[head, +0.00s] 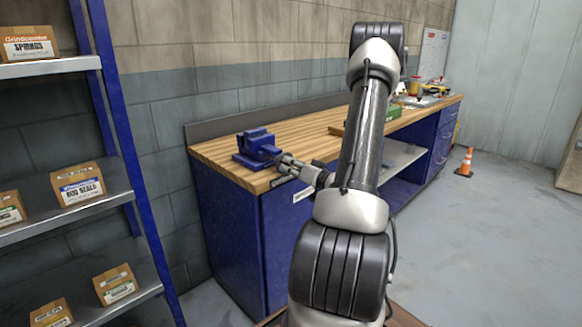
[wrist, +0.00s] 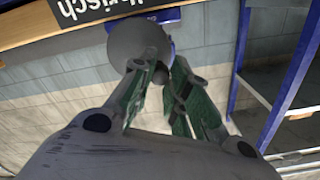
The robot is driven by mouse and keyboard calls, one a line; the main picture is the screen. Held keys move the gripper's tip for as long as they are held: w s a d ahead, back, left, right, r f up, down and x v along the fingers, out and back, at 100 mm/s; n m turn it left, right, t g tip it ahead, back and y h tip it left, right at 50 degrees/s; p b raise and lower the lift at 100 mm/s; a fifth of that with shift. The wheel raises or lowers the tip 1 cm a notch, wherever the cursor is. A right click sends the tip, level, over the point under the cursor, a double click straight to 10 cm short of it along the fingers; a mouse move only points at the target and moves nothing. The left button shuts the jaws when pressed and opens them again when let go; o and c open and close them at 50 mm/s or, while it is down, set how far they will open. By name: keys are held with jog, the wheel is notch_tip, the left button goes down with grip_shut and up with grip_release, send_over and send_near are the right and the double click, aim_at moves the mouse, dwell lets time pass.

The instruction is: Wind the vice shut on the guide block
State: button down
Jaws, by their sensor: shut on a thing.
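The blue vice (head: 254,143) stands on the near left end of the wooden bench. My gripper (head: 286,161) reaches its front from the right. In the wrist view, a round grey disc (wrist: 138,40) at the front of the vice shows just beyond the fingertips. My gripper (wrist: 158,74) is shut on a small dark grey knob of the vice handle (wrist: 157,76), between the fingertips. A little of the vice's blue body (wrist: 168,16) shows behind the disc. I cannot make out the guide block or the gap between the jaws in either view.
The bench top (head: 305,136) is clear just right of the vice; a green box (head: 393,112) and small items lie farther along. A blue-framed shelf (head: 60,227) with cartons stands left. An orange cone (head: 466,162) stands on the floor at right.

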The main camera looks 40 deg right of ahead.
jog(key=m, duration=0.3)
jog(key=shift+d+r+m, duration=0.3)
jog(key=shift+d, duration=0.05)
jog(key=shift+d+r+m, duration=0.1)
jog(key=shift+d+m, duration=0.1)
jog(key=shift+m, duration=0.65)
jog(key=shift+d+r+m, duration=0.1)
jog(key=shift+d+m, duration=0.1)
jog(key=shift+m, duration=0.65)
jog(key=shift+d+m, duration=0.1)
jog(key=shift+m, duration=0.2)
jog(key=c, duration=1.8)
grip_release()
jog(key=shift+w+d+m, duration=0.1)
jog(key=shift+m, duration=0.4)
jog(key=o, duration=0.4)
jog(key=shift+c, duration=0.2)
